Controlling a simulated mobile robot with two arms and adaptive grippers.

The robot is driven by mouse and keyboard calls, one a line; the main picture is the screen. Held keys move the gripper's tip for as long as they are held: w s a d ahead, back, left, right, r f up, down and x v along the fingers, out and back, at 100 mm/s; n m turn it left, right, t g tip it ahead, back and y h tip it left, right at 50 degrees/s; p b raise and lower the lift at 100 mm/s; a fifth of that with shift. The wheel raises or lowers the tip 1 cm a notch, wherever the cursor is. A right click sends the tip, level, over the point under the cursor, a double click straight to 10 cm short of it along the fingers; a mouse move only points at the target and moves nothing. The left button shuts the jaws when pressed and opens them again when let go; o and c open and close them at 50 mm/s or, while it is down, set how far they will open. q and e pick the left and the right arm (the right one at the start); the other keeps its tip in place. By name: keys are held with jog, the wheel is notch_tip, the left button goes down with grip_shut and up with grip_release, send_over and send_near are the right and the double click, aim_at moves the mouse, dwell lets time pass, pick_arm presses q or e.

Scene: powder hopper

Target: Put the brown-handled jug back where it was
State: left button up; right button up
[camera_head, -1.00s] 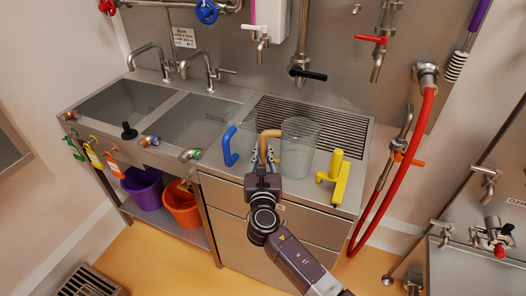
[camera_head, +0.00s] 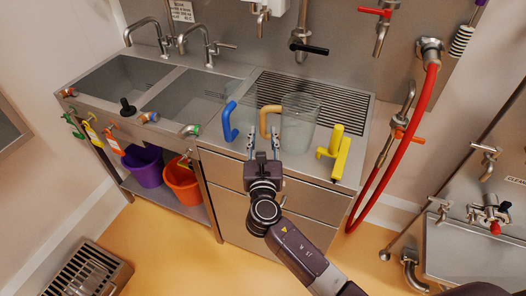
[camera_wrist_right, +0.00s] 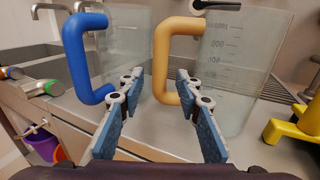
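The brown-handled jug (camera_head: 299,122) is clear with a light brown handle (camera_head: 266,121). It stands upright on the counter at the front of the ribbed drainboard. Its handle and graduation marks show in the right wrist view (camera_wrist_right: 232,75). A second clear jug with a blue handle (camera_head: 228,121) stands just left of it. My right gripper (camera_head: 263,140) is open and empty in front of the two handles. My left gripper is not seen.
Two sinks (camera_head: 190,115) are at the left, and the ribbed drainboard (camera_head: 335,107) lies behind the jugs. A red hose (camera_head: 398,140) hangs at the right. Purple (camera_head: 143,166) and orange (camera_head: 184,183) buckets sit below.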

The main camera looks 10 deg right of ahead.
jog(key=s+a, duration=0.1)
jog(key=s, duration=0.6)
jog(key=shift+s+a+b, duration=0.3)
jog(key=shift+s+b, duration=0.05)
jog(key=shift+b, duration=0.05)
